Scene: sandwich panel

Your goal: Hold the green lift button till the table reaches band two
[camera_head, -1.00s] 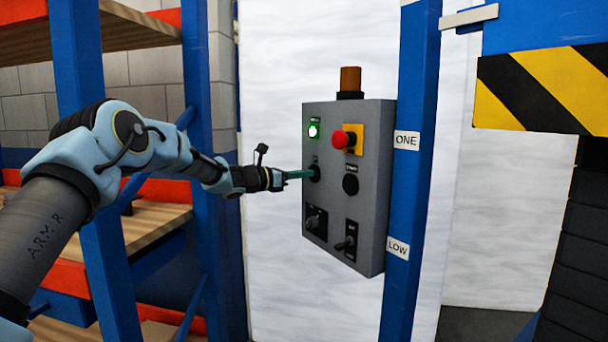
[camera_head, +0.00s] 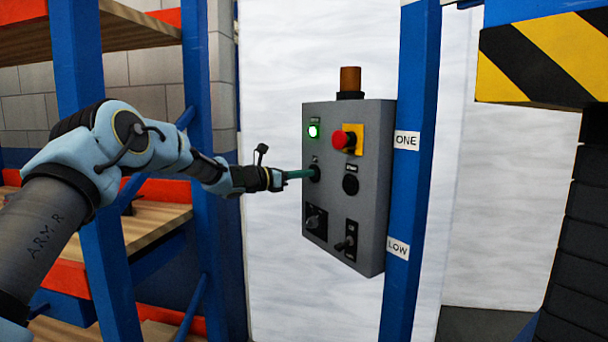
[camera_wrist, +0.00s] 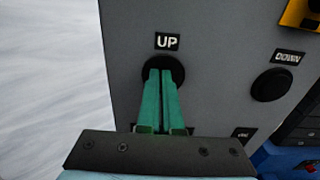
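The grey control box (camera_head: 335,205) hangs beside the blue post in the head view. My gripper (camera_head: 310,174) reaches it from the left; its two green fingers are together, with nothing seen between them. In the wrist view the fingertips (camera_wrist: 161,75) are at the button marked UP (camera_wrist: 149,68). They cover its middle, so only its dark rim shows and its colour is hidden. The lift table (camera_head: 550,60), with yellow and black stripes on its edge, is raised at the upper right and partly out of frame. No band two label is in view.
The blue post (camera_head: 412,200) carries the labels ONE (camera_head: 407,141) and LOW (camera_head: 397,248). A green lamp (camera_head: 313,131) is lit above UP. A red stop button (camera_head: 341,140) and the DOWN button (camera_wrist: 272,84) sit close to the right. A shelf rack (camera_head: 90,200) stands at left.

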